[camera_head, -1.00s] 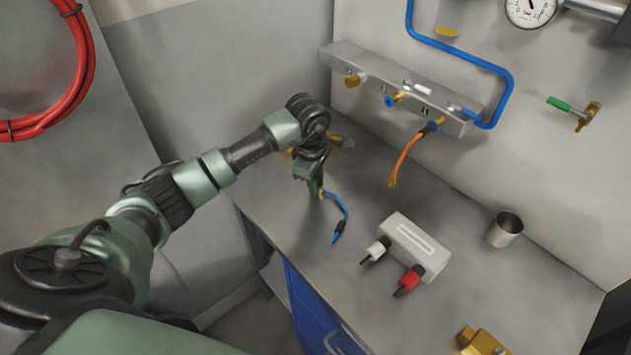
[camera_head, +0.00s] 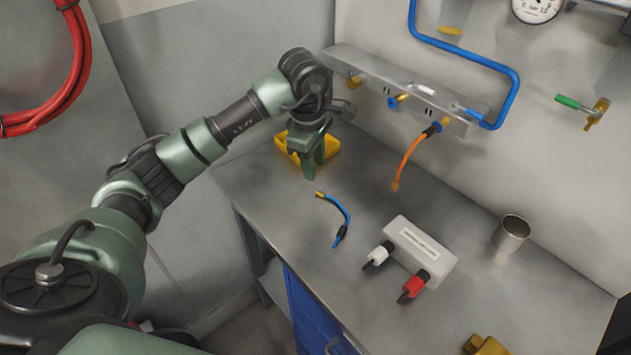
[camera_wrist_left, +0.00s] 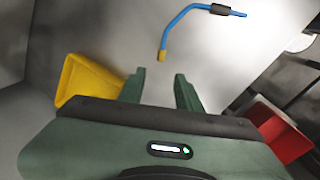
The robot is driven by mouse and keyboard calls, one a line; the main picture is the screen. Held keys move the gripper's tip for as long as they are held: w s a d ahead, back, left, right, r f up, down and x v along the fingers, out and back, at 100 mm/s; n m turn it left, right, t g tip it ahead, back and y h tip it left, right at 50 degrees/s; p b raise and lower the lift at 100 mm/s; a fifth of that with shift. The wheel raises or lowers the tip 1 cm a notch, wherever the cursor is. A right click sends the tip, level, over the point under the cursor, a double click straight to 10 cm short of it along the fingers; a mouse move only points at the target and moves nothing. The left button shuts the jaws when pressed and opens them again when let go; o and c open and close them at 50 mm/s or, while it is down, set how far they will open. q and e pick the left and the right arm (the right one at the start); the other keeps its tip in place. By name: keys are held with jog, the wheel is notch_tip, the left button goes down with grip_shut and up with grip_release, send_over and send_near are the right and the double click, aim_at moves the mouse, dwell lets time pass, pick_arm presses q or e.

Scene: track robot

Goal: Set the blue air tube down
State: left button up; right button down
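The blue air tube (camera_head: 341,212) lies on the grey worktop, with a brass end toward the back and a black sleeve near its front end. It also shows in the left wrist view (camera_wrist_left: 190,13), ahead of the fingers and apart from them. My left gripper (camera_head: 310,174) is above the worktop, behind the tube's brass end. In the left wrist view the two green fingers (camera_wrist_left: 160,80) are spread with nothing between them. My right gripper is not in view.
A yellow tray (camera_head: 328,152) stands behind my left gripper. An orange tube (camera_head: 408,160) hangs from the manifold (camera_head: 440,112) on the wall. A white block (camera_head: 425,250) with white and red fittings and a metal cup (camera_head: 511,233) stand to the right.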

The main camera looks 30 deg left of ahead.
pick_arm(q)
jog(key=shift+s+r, duration=0.15)
jog(key=shift+r, duration=0.65)
jog(key=shift+s+r, duration=0.1)
jog(key=shift+r, duration=0.65)
dwell(1.3)
